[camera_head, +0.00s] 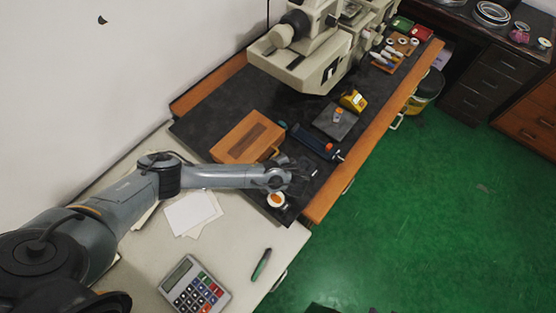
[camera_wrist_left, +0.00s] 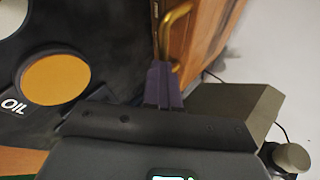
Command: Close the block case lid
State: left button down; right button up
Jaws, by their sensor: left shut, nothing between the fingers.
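The wooden block case (camera_head: 236,143) sits on the dark bench mat, with a darker panel on its top. Its lid looks down, but I cannot tell whether a small gap is left. A brass handle (camera_wrist_left: 180,16) on the case's wooden face shows in the left wrist view. My left gripper (camera_head: 301,172) is at the handle side of the case. Its fingers (camera_wrist_left: 161,72) are shut and empty, with the tips right by the lower end of the handle; I cannot tell whether they touch it. My right gripper is not in view.
An oil pot with an orange top (camera_head: 277,200) stands close to my left gripper; its label shows in the left wrist view (camera_wrist_left: 14,106). A blue tool (camera_head: 313,141) and a grey plate (camera_head: 334,122) lie beyond. A cream machine (camera_head: 305,60) stands behind the case.

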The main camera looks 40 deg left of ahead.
pick_arm(q)
jog(key=shift+s+a+f, duration=0.15)
jog(key=shift+a, duration=0.1)
